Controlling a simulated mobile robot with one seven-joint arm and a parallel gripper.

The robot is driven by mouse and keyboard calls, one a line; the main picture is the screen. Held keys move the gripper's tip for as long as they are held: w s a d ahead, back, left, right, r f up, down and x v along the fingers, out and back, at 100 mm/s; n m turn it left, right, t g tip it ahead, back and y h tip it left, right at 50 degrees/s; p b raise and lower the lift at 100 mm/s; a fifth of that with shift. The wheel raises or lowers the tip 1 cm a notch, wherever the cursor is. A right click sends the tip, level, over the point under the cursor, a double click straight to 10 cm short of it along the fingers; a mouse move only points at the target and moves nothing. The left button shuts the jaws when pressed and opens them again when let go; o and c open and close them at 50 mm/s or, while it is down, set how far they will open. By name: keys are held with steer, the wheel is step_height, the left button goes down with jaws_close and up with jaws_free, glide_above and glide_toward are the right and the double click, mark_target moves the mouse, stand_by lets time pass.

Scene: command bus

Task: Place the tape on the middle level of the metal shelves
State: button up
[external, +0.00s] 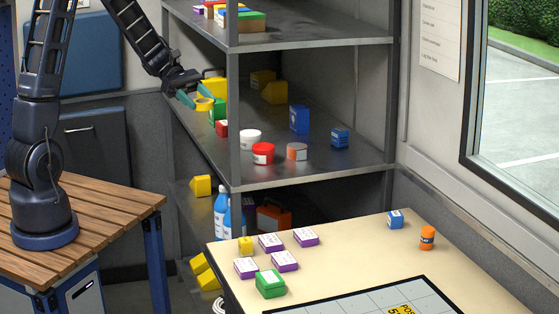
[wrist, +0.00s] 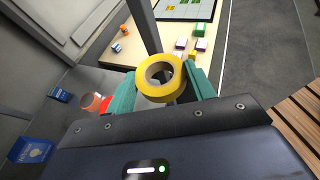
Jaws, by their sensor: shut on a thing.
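My gripper (external: 190,101) is at the left side of the metal shelves (external: 300,165), at the height of the middle level. It is shut on a yellow roll of tape (external: 203,104). In the wrist view the tape (wrist: 161,90) sits between the teal fingers (wrist: 163,95), its round hole facing the camera. In the external view the tape appears just above the left part of the middle level. I cannot tell whether it touches the surface.
The middle level holds a green item (external: 218,110), a white tub (external: 250,137), a red tub (external: 263,153), an orange-and-grey can (external: 297,152) and blue boxes (external: 299,119). A shelf post (external: 234,120) stands close by. The front middle of that level is partly bare.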

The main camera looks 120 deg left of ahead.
steer(key=s+a+n+y, duration=0.4)
steer(key=s+a+y, duration=0.1)
steer(key=a, duration=0.5)
steer(key=n+g+y, duration=0.4)
steer(key=n+y, duration=0.6)
glide_above(283, 122)
steer(key=d, duration=0.2)
steer(key=f, duration=1.5)
steer(key=shift+s+a+f, duration=0.15)
steer(key=shift+a, duration=0.1)
steer(key=shift+w+a+f+n+g, duration=0.25)
steer(key=shift+a+f+n+g, duration=0.05)
steer(key=shift+a+f, duration=0.25)
steer(key=shift+f, duration=1.35)
steer(key=shift+f, duration=0.1)
steer(key=o, duration=1)
